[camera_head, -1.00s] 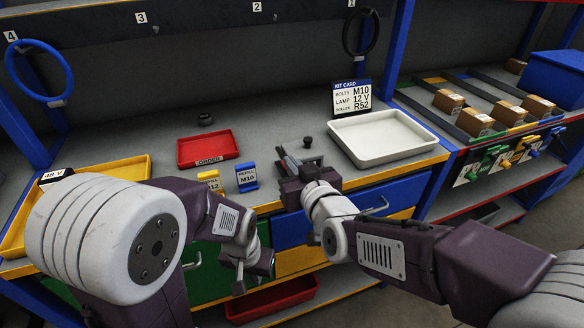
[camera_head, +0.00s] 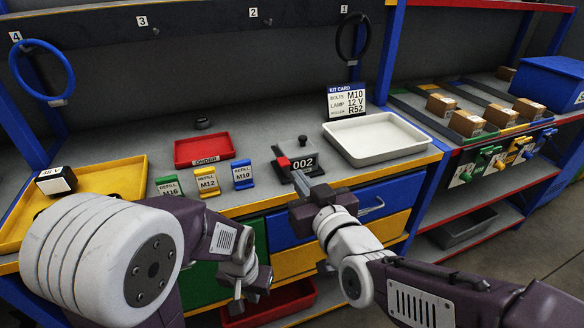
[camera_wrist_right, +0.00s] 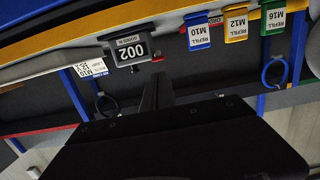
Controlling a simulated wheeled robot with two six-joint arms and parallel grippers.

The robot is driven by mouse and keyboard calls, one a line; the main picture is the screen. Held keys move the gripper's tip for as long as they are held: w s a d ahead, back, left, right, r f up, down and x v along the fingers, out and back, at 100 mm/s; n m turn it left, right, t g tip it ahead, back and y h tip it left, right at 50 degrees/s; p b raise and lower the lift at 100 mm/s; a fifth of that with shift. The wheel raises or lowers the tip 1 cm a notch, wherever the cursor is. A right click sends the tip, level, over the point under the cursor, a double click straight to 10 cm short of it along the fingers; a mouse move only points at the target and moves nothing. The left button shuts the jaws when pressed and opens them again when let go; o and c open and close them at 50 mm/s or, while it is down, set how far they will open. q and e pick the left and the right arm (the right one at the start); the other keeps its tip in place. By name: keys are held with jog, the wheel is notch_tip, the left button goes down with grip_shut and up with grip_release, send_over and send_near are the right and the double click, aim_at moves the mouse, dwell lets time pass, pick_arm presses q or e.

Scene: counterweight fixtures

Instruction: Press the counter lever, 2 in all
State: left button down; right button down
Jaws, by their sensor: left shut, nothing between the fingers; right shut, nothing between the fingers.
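The counter (camera_head: 305,161) stands on the bench left of the white tray. It is a dark box with a display reading 002, a red part at its left and a dark knob at the back. It shows upside down in the right wrist view (camera_wrist_right: 135,47), also reading 002. My right gripper (camera_head: 299,181) is shut and empty, its fingertips just in front of the counter; I cannot tell if they touch it. Its dark fingers also show in the wrist view (camera_wrist_right: 158,90). My left gripper (camera_head: 239,292) is shut and empty, low in front of the drawers.
Green (camera_head: 168,187), yellow (camera_head: 206,181) and blue (camera_head: 243,174) refill cards stand left of the counter. A red tray (camera_head: 204,150) lies behind them. The white tray (camera_head: 376,138) and kit card (camera_head: 346,102) are at right, a yellow tray (camera_head: 118,178) at left.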

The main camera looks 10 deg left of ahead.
jog(key=s, duration=0.1)
jog(key=s+d, duration=0.2)
jog(key=shift+d+f, duration=0.1)
jog(key=shift+f, duration=0.2)
jog(key=shift+s, duration=0.1)
dwell(0.4)
